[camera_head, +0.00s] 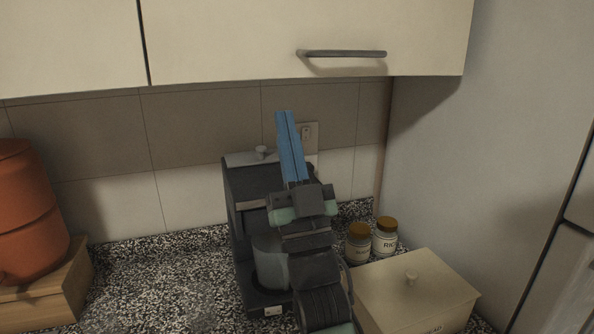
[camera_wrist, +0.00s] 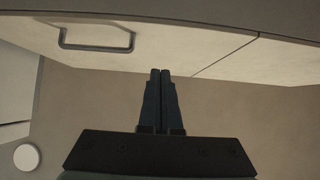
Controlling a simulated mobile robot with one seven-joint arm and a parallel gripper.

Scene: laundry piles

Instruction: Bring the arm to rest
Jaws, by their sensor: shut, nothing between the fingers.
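My gripper (camera_head: 284,114) points up in the head view, its two blue fingers side by side and touching. It is in front of the tiled wall, below the cream wall cabinet (camera_head: 230,40). In the wrist view my gripper (camera_wrist: 160,72) also shows its fingers together with nothing between them. The cabinet (camera_wrist: 200,48) is above and beyond the fingertips there, with its handle (camera_wrist: 95,45) to the left. My arm stands in front of a dark coffee machine (camera_head: 245,195) and hides part of it.
Two jars with brown lids (camera_head: 358,244) (camera_head: 385,236) and a cream bread box (camera_head: 415,293) stand to the right of my arm. An orange container (camera_head: 28,215) sits on a wooden stand (camera_head: 45,297) at the left. The speckled counter (camera_head: 160,285) between is clear. A wall socket (camera_head: 309,134) is behind my gripper.

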